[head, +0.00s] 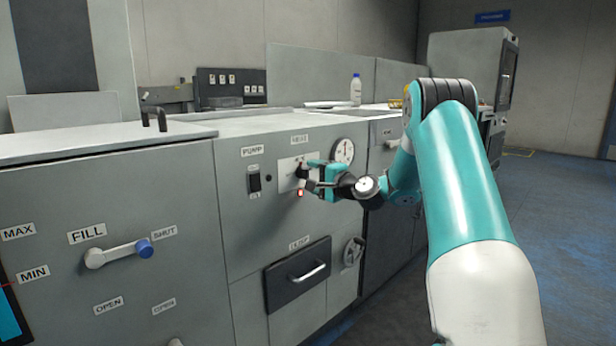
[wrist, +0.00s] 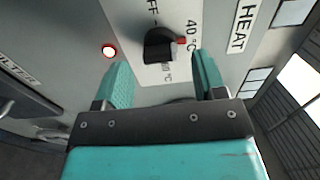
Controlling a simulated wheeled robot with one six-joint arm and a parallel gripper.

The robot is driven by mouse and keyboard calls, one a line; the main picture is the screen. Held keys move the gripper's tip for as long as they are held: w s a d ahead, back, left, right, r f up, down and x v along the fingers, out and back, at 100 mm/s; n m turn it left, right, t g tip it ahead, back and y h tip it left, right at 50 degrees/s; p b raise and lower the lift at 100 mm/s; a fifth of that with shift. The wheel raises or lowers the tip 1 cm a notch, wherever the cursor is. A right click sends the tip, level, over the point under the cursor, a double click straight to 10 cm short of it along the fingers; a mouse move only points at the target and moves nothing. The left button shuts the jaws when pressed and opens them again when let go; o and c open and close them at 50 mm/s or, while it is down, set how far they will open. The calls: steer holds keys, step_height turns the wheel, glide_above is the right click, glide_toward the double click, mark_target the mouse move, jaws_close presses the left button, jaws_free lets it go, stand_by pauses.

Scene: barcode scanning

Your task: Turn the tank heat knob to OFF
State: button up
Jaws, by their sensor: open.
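The tank heat knob (wrist: 160,46) is black with a red pointer tip, on a white plate (wrist: 140,14) marked OFF, 40 °C and a partly hidden higher mark. The red tip points toward the 40 °C mark. My gripper (wrist: 163,62) is open, its two teal fingers on either side of the view, with the knob in the gap just beyond the fingertips. I cannot tell whether a finger touches it. In the head view, my gripper (head: 310,177) is at the heat plate (head: 288,176), and the knob (head: 302,171) is mostly hidden by it.
A lit red lamp (wrist: 109,50) sits beside the plate, close to one finger. A pump switch (head: 254,181) is left of the plate, and a round gauge (head: 344,151) is to the upper right. A drawer handle (head: 307,272) and a fill lever (head: 115,253) stick out lower down.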

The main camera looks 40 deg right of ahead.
mark_target(304, 173)
steer(key=shift+w, duration=1.4)
steer(key=shift+a, duration=0.1)
steer(key=c, duration=0.9)
